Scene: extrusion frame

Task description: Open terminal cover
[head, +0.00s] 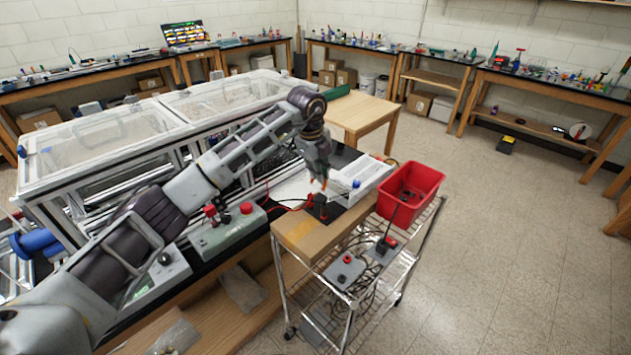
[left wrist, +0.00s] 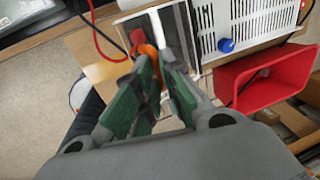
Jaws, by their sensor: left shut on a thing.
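My left gripper (head: 319,186) reaches down over the near end of the bench, by a small black and red terminal part (head: 317,207). In the left wrist view, its green-padded fingers (left wrist: 158,62) are close together with a small orange piece (left wrist: 151,55) between them. A red part (left wrist: 138,40) shows just past the fingertips. I cannot tell whether the orange piece is the terminal cover, or whether the cover is open. The fingers partly hide this spot. My right gripper is not in view.
A white slotted box with a blue knob (left wrist: 226,45) stands beside the fingers. A red bin (head: 410,190) sits on the wire cart (head: 428,222), with cables and small control boxes below it. A red cable (left wrist: 97,32) runs close to the gripper. Open floor lies to the right.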

